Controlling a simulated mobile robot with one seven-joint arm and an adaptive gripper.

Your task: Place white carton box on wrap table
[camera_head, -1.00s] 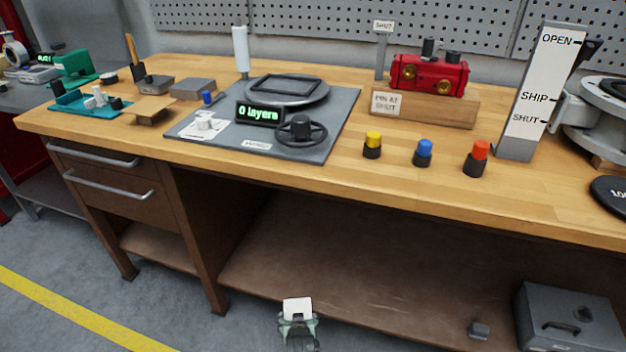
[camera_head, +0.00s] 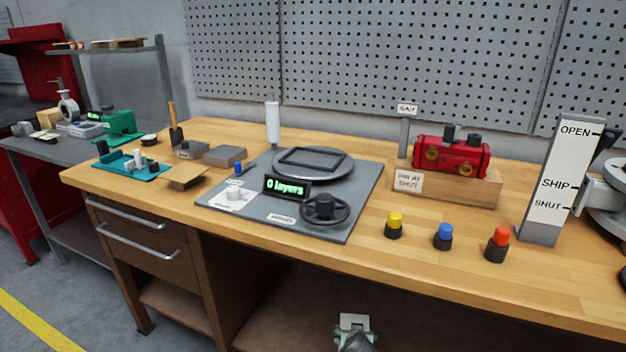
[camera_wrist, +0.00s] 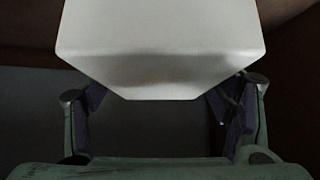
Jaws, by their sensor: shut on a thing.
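The white carton box (camera_wrist: 160,45) fills the top of the wrist view, between the two fingers of my gripper (camera_wrist: 158,100). In the head view the box (camera_head: 354,321) shows small at the bottom edge, above my gripper (camera_head: 355,338), in front of the bench and below its top. My gripper is shut on the box. The wrap table is a grey plate (camera_head: 357,202) on the bench, with a round turntable (camera_head: 342,168) bearing an empty dark square frame (camera_head: 312,160). A "0 layers" display (camera_head: 287,188) and a black handwheel (camera_head: 325,208) stand at its front.
A white roll (camera_head: 272,124) stands upright at the plate's back. Yellow (camera_head: 395,224), blue (camera_head: 443,236) and red (camera_head: 498,243) capped pieces stand right of it. A red unit (camera_head: 450,157) sits on a wooden block. The bench's front edge (camera_head: 420,268) lies between my gripper and the plate.

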